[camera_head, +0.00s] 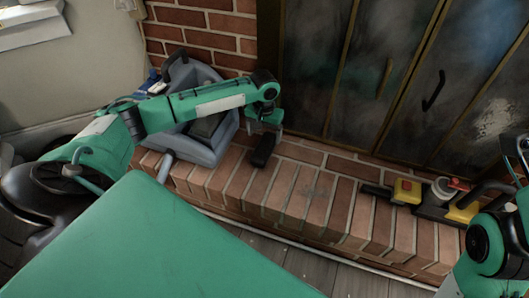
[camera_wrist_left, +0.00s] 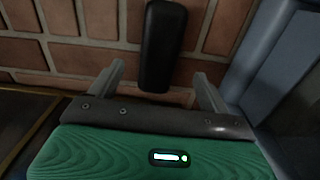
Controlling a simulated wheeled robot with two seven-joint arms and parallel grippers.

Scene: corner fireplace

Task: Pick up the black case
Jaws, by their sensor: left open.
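The black case (camera_head: 263,151) is a small, dark, elongated block with rounded edges lying on the brick hearth. My left gripper (camera_head: 264,120) is just above it in the head view, open and empty. In the left wrist view the case (camera_wrist_left: 162,45) stands lengthwise in the picture, and its near end reaches between the two spread fingers of the gripper (camera_wrist_left: 160,78). There is a gap on each side of the case, and I see no finger touching it.
A grey-blue plastic container (camera_head: 208,152) stands on the hearth close to the left gripper. Dark glass fireplace doors (camera_head: 300,70) rise behind the hearth. A yellow and black tool (camera_head: 407,191) lies to the right. The brick hearth (camera_head: 310,200) between is clear.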

